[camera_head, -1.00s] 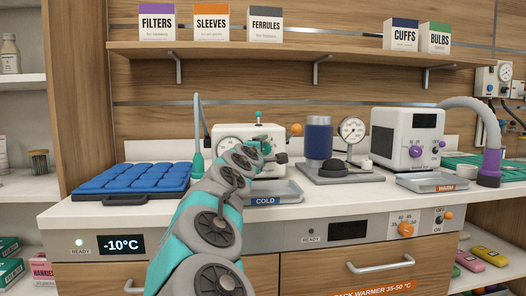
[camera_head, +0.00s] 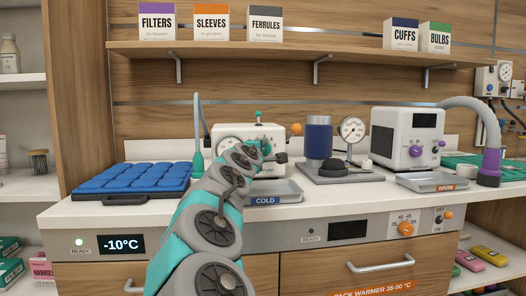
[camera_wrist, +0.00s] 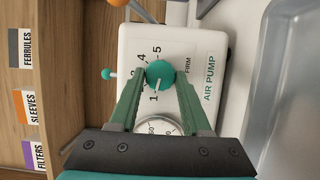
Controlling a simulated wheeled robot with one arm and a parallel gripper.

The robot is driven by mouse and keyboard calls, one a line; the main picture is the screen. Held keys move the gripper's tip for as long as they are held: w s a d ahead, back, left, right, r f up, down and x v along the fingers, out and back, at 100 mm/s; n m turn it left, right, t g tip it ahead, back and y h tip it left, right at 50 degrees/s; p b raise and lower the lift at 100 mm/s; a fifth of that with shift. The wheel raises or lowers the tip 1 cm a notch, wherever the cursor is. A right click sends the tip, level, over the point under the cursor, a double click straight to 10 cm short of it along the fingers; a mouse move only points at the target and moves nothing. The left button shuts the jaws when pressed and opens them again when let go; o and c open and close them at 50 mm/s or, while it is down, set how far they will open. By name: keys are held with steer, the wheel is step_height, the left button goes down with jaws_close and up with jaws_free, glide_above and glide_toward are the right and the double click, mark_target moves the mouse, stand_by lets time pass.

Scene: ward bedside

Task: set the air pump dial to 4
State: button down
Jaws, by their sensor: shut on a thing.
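The white air pump (camera_head: 272,134) stands at the back of the counter, behind the cold tray. In the wrist view its face (camera_wrist: 208,48) reads AIR PUMP, with numbers around a round teal dial (camera_wrist: 160,72). A white mark on the dial points toward the 1; the 4 is on the upper left of the dial and the 2 is hidden. My gripper (camera_wrist: 160,78) is shut on the dial, one green finger on each side. A gauge (camera_wrist: 158,125) shows partly between the fingers.
The cold tray (camera_head: 285,196) lies close in front of the pump. A blue pad (camera_head: 135,178) is to the left. A gauge stand (camera_head: 345,176) and a white warmer unit (camera_head: 400,150) are to the right. A shelf (camera_head: 300,50) with boxes hangs above.

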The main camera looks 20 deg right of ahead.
steer(key=m+g+y, duration=0.1)
steer(key=m, duration=0.2)
steer(key=shift+r+m, duration=0.15)
steer(key=shift+m, duration=0.15)
steer(key=shift+m+y, duration=0.5)
steer(key=shift+m, duration=0.2)
steer(key=m, duration=0.1)
steer(key=m+y+b, duration=0.1)
steer(key=shift+d+r+m+g, duration=0.1)
steer(key=shift+r+m+g, duration=0.05)
steer(key=shift+m+g, duration=0.2)
steer(key=shift+d+m+y, duration=0.1)
steer(key=shift+m+y, duration=0.7)
steer(key=shift+m, duration=0.15)
steer(key=m+y, duration=0.1)
steer(key=m, duration=0.1)
steer(key=m+y+b, duration=0.1)
steer(key=shift+s+d+r+m+y, duration=0.1)
steer(key=shift+d+m+y, duration=0.1)
steer(key=shift+m+y, duration=0.2)
steer(key=m+y, duration=0.1)
steer(key=m, duration=0.1)
steer(key=m+t+y, duration=0.1)
steer(key=shift+s+d+m+t, duration=0.1)
steer(key=shift+d+m+t, duration=0.15)
steer(key=shift+m, duration=0.15)
steer(key=shift+y, duration=0.3)
